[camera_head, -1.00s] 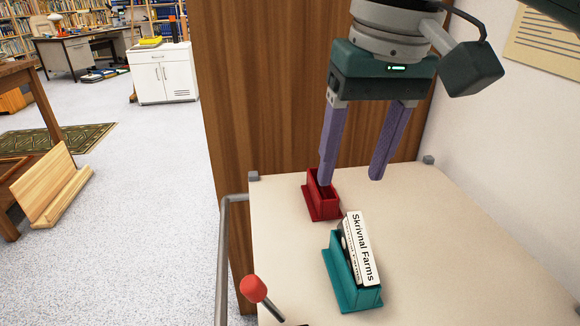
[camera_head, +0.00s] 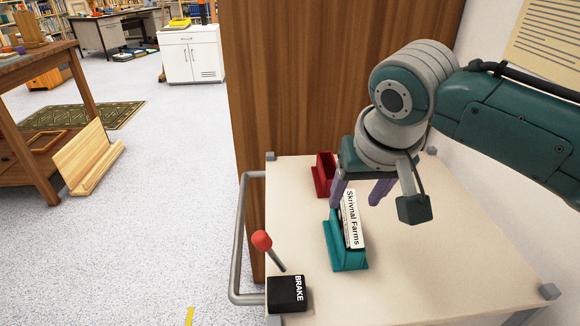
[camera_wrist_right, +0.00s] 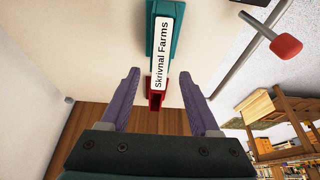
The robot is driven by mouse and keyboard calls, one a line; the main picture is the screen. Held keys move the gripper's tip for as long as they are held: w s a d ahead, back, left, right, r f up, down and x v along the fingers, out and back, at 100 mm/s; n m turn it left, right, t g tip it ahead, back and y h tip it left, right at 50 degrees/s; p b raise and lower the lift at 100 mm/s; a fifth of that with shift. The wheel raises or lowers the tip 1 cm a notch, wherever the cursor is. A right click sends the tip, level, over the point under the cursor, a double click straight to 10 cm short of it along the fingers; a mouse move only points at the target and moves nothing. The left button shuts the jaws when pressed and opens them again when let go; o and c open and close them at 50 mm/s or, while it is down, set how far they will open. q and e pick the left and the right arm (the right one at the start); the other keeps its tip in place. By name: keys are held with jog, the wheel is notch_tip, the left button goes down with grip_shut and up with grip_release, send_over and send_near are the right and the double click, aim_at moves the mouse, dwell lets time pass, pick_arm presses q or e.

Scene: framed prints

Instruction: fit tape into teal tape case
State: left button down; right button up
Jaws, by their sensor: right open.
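The tape, with a white label reading "Skrivnal Farms" (camera_head: 353,222), is in the teal tape case (camera_head: 347,258) on the cream table top. It leans and stands well above the case's rim. It also shows in the right wrist view (camera_wrist_right: 162,52), over the teal case (camera_wrist_right: 153,12). My right gripper (camera_head: 359,196) is open and empty, with its purple fingers pointing down near the tape's far end. In the wrist view the fingers (camera_wrist_right: 160,74) are wide apart, with the label showing between and beyond their tips; contact is not visible. My left gripper is not in view.
A red case (camera_head: 324,176) stands behind the teal one, close to the right gripper's fingers. A brake lever with a red knob (camera_head: 262,240) and a black BRAKE block (camera_head: 287,294) are at the table's near left corner. The table's right side is clear.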

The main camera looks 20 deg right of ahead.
jog(key=shift+x, duration=1)
grip_shut()
dwell(0.7)
